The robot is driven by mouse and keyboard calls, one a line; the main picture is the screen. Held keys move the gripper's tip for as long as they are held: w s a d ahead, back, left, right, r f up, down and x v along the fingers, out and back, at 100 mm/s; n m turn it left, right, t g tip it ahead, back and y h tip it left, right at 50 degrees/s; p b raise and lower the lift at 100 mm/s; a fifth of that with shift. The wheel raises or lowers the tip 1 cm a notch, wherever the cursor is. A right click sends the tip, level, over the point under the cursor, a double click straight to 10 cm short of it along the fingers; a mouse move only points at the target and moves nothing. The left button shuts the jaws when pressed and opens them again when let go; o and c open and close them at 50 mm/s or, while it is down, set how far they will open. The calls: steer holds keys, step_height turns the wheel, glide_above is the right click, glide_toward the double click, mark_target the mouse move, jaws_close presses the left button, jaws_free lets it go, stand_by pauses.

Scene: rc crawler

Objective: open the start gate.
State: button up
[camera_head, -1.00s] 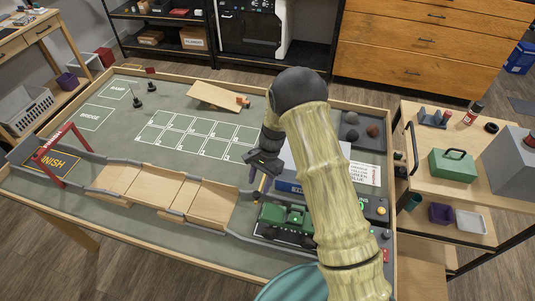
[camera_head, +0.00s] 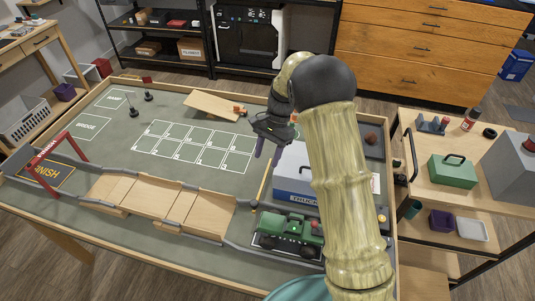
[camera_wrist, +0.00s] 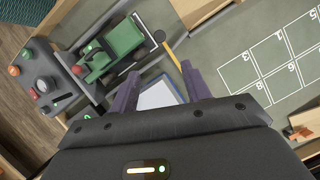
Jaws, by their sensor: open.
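The start gate's thin yellow bar (camera_head: 262,188) stands by the right end of the track, just ahead of the green crawler truck (camera_head: 290,231). In the wrist view the bar (camera_wrist: 173,52) runs out from a small dark pivot, beside the green truck (camera_wrist: 123,40). I cannot tell whether the bar is raised or level. My gripper (camera_head: 268,150) is open and empty, above the mat beyond the bar.
A blue and white box (camera_head: 293,184) lettered "TRUCK" stands just right of my gripper. The wooden track (camera_head: 150,194) leads left to the red finish arch (camera_head: 55,154). A control box (camera_wrist: 45,84) with buttons and a knob sits beside the truck. The gridded mat is clear.

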steer(key=shift+d, duration=0.1)
steer(key=shift+c, duration=1.3)
steer(key=s+d+r+n+t+h, duration=0.1)
steer(key=s+d+r+n+t, duration=0.2)
steer(key=s+d, duration=0.4)
steer(key=s+d+r+n+t+h, duration=0.1)
steer(key=s+d+r+n+t, duration=0.2)
steer(key=s+d, duration=0.5)
steer(key=s+n, duration=0.1)
steer(key=s, duration=0.4)
steer(key=shift+s+r+h, duration=0.15)
steer(key=shift+h, duration=0.25)
